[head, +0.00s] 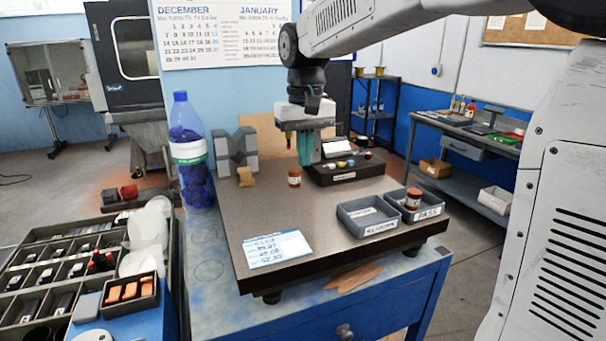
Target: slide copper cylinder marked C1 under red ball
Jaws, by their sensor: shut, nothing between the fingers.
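A copper-coloured cylinder (294,177) with a pale band stands upright on the brown bench plate, left of the black rack. A second copper-coloured cylinder (413,199) stands in the right grey tray. I cannot read which one is marked C1. A small red ball (368,155) sits at the right end of the row on the black rack. Another small red tip (289,136) shows above the first cylinder, left of my gripper; its shape is too small to tell. My gripper (308,163) has teal fingers pointing down, shut and empty, behind and right of the first cylinder.
The black rack (343,176) holds several small coloured balls. Two grey trays (372,230) stand at the plate's right front, the right one marked PASS. Grey V-blocks (240,145) and a small tan block (246,177) stand back left. A written card (277,250) lies front left. The plate's middle is clear.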

